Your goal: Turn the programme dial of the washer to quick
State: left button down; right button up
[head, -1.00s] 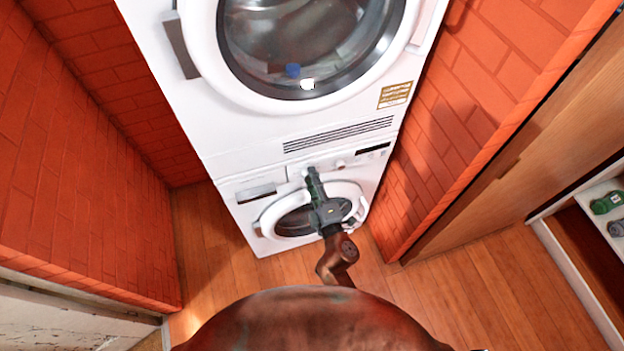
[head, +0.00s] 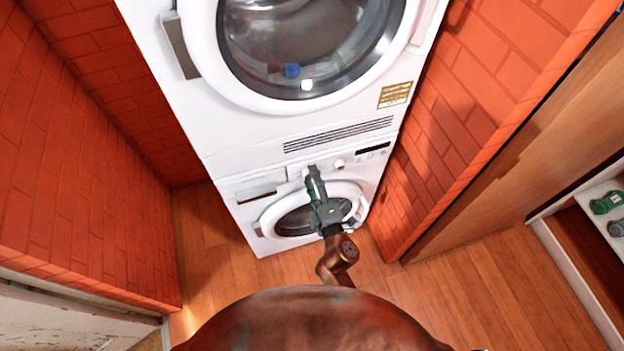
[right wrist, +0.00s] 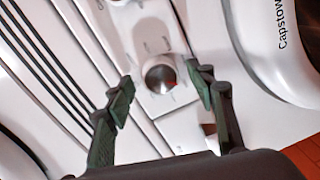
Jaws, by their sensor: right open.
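The lower washer (head: 232,192) is white and stands under a second white machine. In the right wrist view, a round metallic dial (right wrist: 160,78) with a red mark at its right edge sits on the white panel, with small tick marks around it. My right gripper (right wrist: 161,75) is open, one green finger on each side of the dial; I cannot tell whether either finger touches it. In the head view, my right gripper (head: 311,171) is at the washer's panel and mostly hides this dial. The dial's labels are not readable. My left gripper is not in view.
A second small knob (head: 339,164) and a dark display (head: 373,148) are to the right on the panel. The washer's round door (head: 297,221) is below. Brick walls (head: 90,170) stand on both sides. The wooden floor (head: 215,270) in front is clear.

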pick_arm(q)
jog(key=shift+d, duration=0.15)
pick_arm(e)
jog(key=v, duration=1.2)
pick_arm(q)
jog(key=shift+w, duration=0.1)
